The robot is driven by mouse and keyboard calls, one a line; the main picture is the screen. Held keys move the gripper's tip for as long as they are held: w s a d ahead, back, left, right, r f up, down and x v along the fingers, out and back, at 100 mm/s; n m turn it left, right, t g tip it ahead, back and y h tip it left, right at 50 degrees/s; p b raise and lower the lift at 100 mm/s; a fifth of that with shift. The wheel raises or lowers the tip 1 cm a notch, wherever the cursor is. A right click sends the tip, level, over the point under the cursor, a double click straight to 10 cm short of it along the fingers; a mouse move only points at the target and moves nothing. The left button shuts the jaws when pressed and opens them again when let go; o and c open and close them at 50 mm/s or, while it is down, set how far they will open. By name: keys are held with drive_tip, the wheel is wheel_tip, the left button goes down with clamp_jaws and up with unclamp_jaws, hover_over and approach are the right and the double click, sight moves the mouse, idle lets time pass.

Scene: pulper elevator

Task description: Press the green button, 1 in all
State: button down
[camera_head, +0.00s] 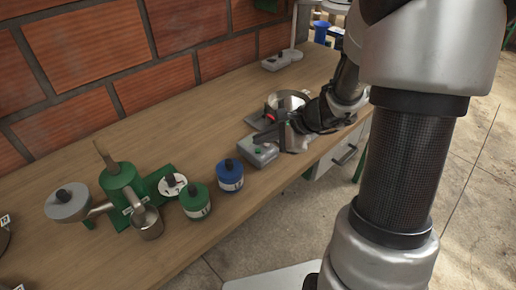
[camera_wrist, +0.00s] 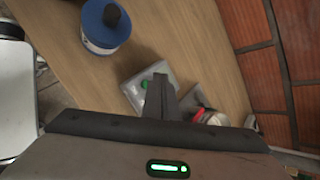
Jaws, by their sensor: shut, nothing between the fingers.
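A small grey box (camera_head: 258,152) stands on the wooden bench, with a round green button (camera_head: 258,152) on its top. My gripper (camera_head: 262,136) is shut and empty, above the far side of the box. In the wrist view my gripper's fingertips (camera_wrist: 159,78) appear just right of the button. I cannot tell whether they touch it.
A blue-lidded jar (camera_head: 230,176) stands left of the box and also shows in the wrist view (camera_wrist: 106,25). A green-lidded jar (camera_head: 195,201) and a green pulper machine (camera_head: 121,180) stand further left. A metal device with a red part (camera_head: 270,116) is behind my gripper. A brick wall (camera_head: 180,50) backs the bench.

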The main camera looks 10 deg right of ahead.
sight(262, 154)
wheel_tip(262, 154, up, 4)
drive_tip(key=p, duration=0.2)
drive_tip(key=shift+r+p, duration=0.2)
drive_tip(key=shift+p, duration=0.15)
idle(0.4)
drive_tip(key=s+a+r+n+g+h, duration=0.1)
drive_tip(key=s+a+r+n, duration=0.2)
drive_tip(key=s+r+n, duration=0.25)
drive_tip(key=s+a+r+n+g, duration=0.1)
drive_tip(key=s+a+r+n, duration=0.35)
drive_tip(key=s+n, duration=0.2)
drive_tip(key=s+d+r+n+h, duration=0.5)
drive_tip(key=s+d+n, duration=0.1)
drive_tip(key=s, duration=0.4)
wheel_tip(262, 154, up, 16)
drive_tip(key=p, duration=1.6)
drive_tip(key=shift+d+n+t, duration=0.25)
drive_tip(key=shift+n+t, duration=0.05)
drive_tip(key=shift+t, duration=0.1)
